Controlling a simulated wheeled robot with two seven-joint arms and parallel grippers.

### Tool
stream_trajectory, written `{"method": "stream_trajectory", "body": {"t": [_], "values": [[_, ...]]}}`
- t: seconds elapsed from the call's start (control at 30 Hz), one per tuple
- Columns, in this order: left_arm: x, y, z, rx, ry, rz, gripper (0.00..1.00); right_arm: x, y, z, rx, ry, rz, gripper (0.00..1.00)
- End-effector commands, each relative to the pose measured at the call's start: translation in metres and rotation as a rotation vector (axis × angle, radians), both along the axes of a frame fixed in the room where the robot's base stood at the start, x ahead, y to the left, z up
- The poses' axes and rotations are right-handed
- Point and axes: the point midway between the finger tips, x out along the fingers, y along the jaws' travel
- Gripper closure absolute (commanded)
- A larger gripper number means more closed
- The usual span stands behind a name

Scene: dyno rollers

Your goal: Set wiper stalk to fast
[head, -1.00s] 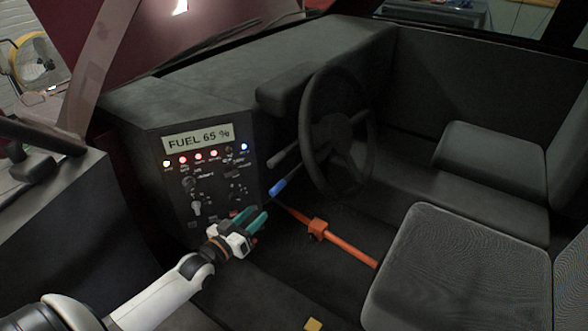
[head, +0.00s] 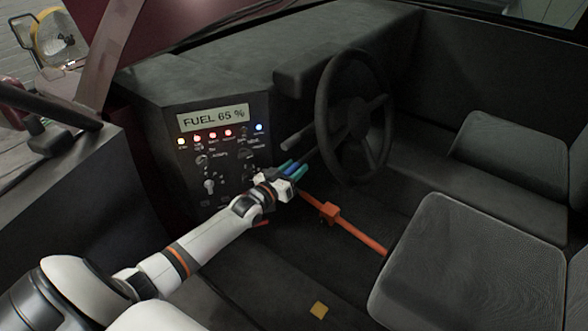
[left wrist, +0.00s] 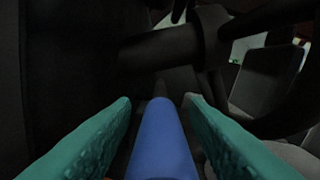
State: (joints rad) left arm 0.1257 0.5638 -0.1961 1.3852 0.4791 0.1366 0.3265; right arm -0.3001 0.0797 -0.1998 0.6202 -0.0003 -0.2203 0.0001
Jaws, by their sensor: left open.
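The wiper stalk is the blue-tipped lever (head: 287,170) on the near side of the steering column, below a grey-tipped stalk (head: 297,138). In the left wrist view the blue tip (left wrist: 165,145) lies between the two green fingers, with dark gaps on both sides of it. My left gripper (head: 292,171) is open around the blue tip and partly hides it in the head view. The steering wheel (head: 322,125) stands just beyond. My right gripper is not in view.
A dash panel (head: 240,160) with a "FUEL 65 %" display (head: 213,116), lights and knobs is left of the stalk. An orange bar (head: 360,232) runs across the floor below. Two dark seats (head: 450,260) fill the right side.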

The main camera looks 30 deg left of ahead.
Motion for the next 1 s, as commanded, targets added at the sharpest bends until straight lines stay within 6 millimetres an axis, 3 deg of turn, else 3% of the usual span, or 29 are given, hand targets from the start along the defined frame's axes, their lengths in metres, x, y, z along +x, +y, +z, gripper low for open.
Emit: {"method": "stream_trajectory", "body": {"t": [0.33, 0.5, 0.6, 1.0], "values": [[0.0035, -0.0009, 0.0001, 0.0, 0.0, -0.001, 0.6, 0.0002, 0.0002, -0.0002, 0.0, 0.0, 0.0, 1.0], [0.0034, -0.0008, 0.0001, 0.0, 0.0, -0.001, 0.88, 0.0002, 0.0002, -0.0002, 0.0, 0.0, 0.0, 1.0], [0.0034, -0.0007, 0.0001, 0.0, 0.0, -0.001, 1.0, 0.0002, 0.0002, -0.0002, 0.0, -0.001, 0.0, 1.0], [0.0036, -0.0007, -0.003, -0.001, -0.01, -0.001, 1.0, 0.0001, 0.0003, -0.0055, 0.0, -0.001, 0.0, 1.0]]}}
